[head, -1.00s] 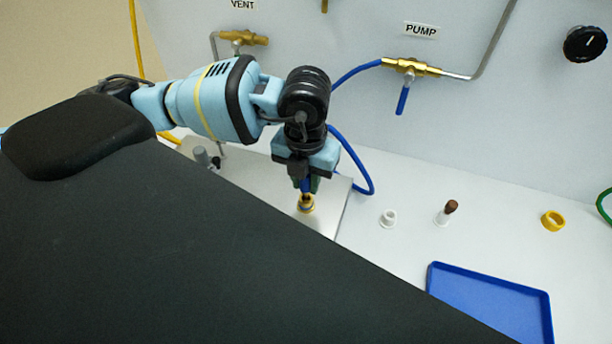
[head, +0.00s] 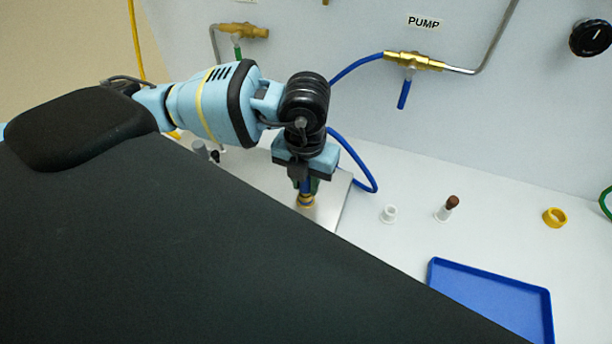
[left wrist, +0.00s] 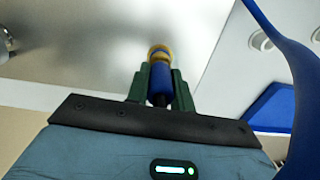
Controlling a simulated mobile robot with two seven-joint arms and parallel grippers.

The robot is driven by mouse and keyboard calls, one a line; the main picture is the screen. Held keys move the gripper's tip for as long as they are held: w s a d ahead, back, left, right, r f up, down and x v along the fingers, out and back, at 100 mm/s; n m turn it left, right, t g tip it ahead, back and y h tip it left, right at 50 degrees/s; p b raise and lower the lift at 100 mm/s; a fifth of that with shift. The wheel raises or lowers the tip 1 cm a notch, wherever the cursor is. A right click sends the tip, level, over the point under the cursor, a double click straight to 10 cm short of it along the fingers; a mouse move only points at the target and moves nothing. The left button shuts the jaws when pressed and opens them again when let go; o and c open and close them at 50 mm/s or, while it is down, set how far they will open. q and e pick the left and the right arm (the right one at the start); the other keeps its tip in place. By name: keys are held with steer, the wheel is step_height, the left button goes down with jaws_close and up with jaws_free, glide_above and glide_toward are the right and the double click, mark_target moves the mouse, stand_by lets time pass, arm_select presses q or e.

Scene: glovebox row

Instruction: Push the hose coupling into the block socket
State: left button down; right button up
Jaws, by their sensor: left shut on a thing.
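My left gripper (head: 306,188) points down over the pale metal block (head: 334,204). Its green fingers are shut on the blue hose coupling (left wrist: 160,82), which also shows between the fingertips in the left wrist view. The brass-yellow socket (head: 306,204) is right under the fingertips. In the left wrist view the coupling's far end meets the yellow socket ring (left wrist: 159,51) and looks in line with it. How deep the coupling sits is hidden. My right gripper is not in view.
A blue hose (head: 365,165) loops right of the gripper up to the brass PUMP valve (head: 414,61). A white ring (head: 388,214), a brown-topped white piece (head: 446,208), a yellow ring (head: 554,217) and a blue tray (head: 490,294) are at right. My dark body hides the lower left.

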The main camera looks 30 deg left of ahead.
arm_select(q)
steer(key=shift+f, duration=0.3)
steer(key=c, duration=1.1)
jaws_free()
steer(key=shift+c, duration=0.2)
step_height(320, 180, up, 8)
steer(key=shift+f, duration=0.1)
